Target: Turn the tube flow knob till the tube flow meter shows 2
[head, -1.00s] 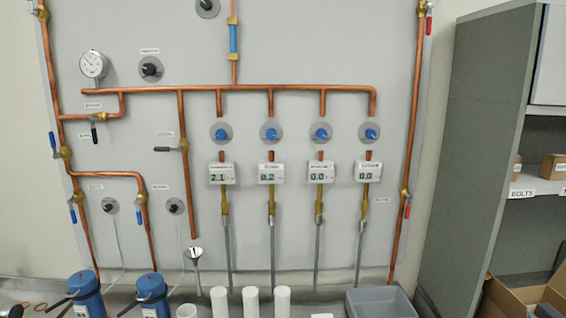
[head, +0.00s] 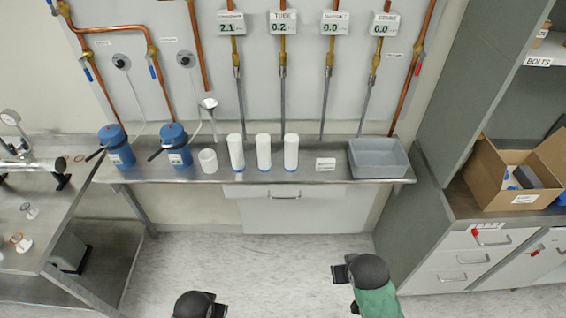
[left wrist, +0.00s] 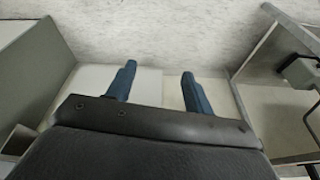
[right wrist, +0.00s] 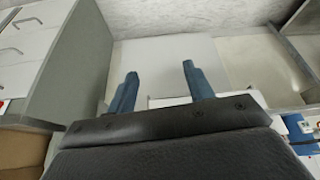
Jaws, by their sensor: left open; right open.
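The tube flow meter (head: 283,22) is a white box labelled TUBE on the wall panel, second in a row of similar meters, and it reads 0.2. The tube flow knob is out of view above the top edge of the head view. My left gripper (head: 214,308) is low in the head view, partly cut off; in the left wrist view its two blue fingers (left wrist: 157,82) are apart and empty. My right gripper (head: 345,272) is above the floor; in the right wrist view its fingers (right wrist: 160,82) are apart and empty. Both are well away from the panel.
A narrow metal bench (head: 225,172) under the panel holds blue flasks (head: 175,145), white cylinders (head: 263,152) and a grey bin (head: 378,158). A side table (head: 70,240) stands left, a grey cabinet (head: 440,140) right. The floor (head: 260,262) between is clear.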

